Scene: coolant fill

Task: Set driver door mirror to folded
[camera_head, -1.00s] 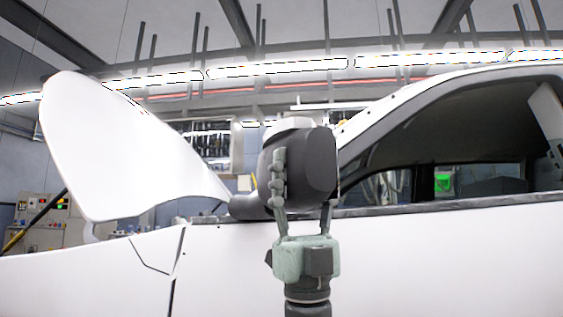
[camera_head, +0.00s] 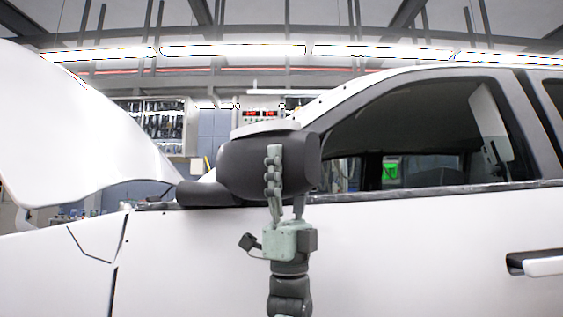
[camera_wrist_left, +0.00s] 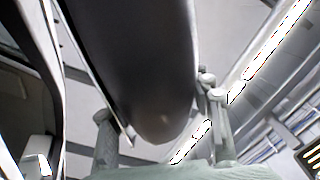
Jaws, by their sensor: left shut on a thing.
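The driver door mirror (camera_head: 245,165) is a black housing with a pale cap, on a dark arm (camera_head: 200,193) at the front corner of the door window. My left gripper (camera_head: 284,180) comes up from below and is shut on the mirror housing, with one finger across its near face. In the left wrist view the dark mirror (camera_wrist_left: 135,70) lies between the fingers of my left gripper (camera_wrist_left: 160,128). The mirror's glass side cannot be made out. My right gripper is not in view.
The white car's raised hood (camera_head: 80,140) stands at the left. The door window (camera_head: 420,140) and the door handle (camera_head: 540,265) are to the right of the mirror. A wall rack (camera_head: 150,118) stands behind the car.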

